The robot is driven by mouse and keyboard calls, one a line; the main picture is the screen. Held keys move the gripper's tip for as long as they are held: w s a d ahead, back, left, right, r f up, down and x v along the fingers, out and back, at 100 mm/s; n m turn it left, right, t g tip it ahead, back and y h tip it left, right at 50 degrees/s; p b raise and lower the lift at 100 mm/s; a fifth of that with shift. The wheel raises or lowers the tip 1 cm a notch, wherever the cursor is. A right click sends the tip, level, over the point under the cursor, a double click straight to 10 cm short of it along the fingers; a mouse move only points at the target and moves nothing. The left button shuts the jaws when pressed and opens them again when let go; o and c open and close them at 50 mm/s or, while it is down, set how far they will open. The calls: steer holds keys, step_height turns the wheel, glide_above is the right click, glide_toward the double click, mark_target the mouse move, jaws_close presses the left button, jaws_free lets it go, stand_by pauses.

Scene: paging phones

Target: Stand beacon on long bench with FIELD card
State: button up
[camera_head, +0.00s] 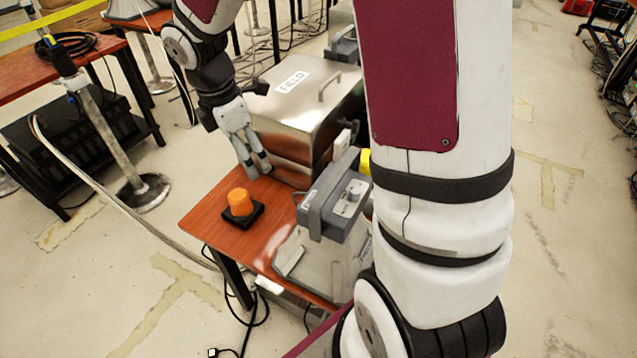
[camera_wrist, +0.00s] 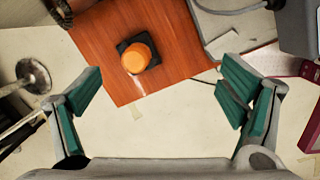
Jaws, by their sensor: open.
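An orange beacon (camera_head: 240,202) on a black square base stands upright near the left corner of the long wooden bench (camera_head: 205,215). The beacon also shows in the wrist view (camera_wrist: 135,57), above the middle and left of centre. A white FIELD card (camera_head: 292,82) lies on top of a metal box on the same bench. My gripper (camera_head: 257,172) is at the left front of that box, behind the beacon and apart from it. In the wrist view its green-padded fingers (camera_wrist: 165,90) are wide apart with nothing between them.
The metal box (camera_head: 318,125) with a handle fills the bench's far part. Grey phone units (camera_head: 340,205) stand to the beacon's right. A second wooden table (camera_head: 85,60) is at the left, beside a barrier post (camera_head: 105,135). Cables (camera_head: 255,310) hang below the bench front.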

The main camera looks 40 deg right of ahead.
steer(key=s+r+m+t, duration=0.1)
steer(key=s+r+m, duration=0.3)
steer(key=s, duration=0.4)
steer(key=s+a+r+m+y, duration=0.1)
steer(key=s+r+m, duration=0.3)
steer(key=s+m, duration=0.3)
steer(key=s+r+m+t, duration=0.1)
steer(key=s+r+m, duration=0.3)
steer(key=s, duration=0.7)
steer(key=shift+a+r+m+t+y, duration=0.3)
steer(key=shift+a+r+m+y, duration=0.1)
steer(key=shift+m, duration=0.7)
step_height(320, 180, up, 7)
steer(key=t+p, duration=0.1)
steer(key=p, duration=0.5)
steer(key=shift+r, duration=0.1)
